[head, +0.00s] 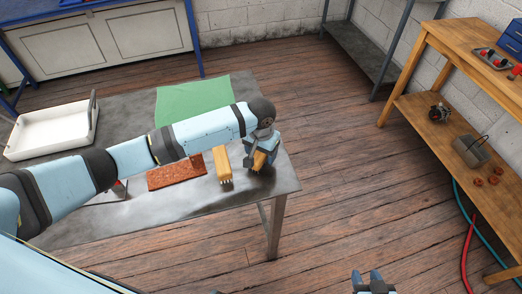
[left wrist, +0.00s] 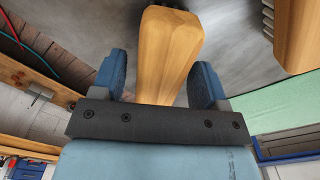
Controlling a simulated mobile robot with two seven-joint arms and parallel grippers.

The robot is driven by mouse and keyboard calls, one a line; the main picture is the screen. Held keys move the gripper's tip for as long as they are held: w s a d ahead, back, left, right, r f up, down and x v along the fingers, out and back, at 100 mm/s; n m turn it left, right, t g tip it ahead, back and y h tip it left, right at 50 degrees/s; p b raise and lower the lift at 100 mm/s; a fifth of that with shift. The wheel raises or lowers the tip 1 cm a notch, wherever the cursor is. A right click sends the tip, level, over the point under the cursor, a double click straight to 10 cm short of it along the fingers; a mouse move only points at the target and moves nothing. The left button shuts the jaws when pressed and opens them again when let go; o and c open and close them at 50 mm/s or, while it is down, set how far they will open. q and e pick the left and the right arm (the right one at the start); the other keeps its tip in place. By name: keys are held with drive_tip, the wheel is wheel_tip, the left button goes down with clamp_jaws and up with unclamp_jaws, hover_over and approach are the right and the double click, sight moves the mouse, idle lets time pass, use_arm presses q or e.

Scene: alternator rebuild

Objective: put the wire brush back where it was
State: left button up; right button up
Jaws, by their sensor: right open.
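Two similar wooden-handled pieces are at the right end of the grey metal table (head: 150,222). One, a brush (head: 223,163) with pale bristles at its near end, lies on the table; it shows at the upper right of the left wrist view (left wrist: 297,38). The other wooden piece (left wrist: 166,50) is between the blue fingers of my left gripper (left wrist: 161,78). I cannot tell which is the wire brush. Slim gaps show beside the wood, so whether the fingers press on it is unclear. My left gripper is at the table's right end in the head view (head: 262,155). My right gripper (head: 375,280) is open and empty, over the floor.
A green cloth (head: 190,98) and a white tray (head: 52,133) are further back. A wooden bench with a lower shelf (head: 450,150) stands at the right. Open floor lies between.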

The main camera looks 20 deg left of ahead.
use_arm(q)
wheel_tip(320, 180, up, 12)
drive_tip(key=shift+r, duration=0.2)
idle(0.5)
idle(0.4)
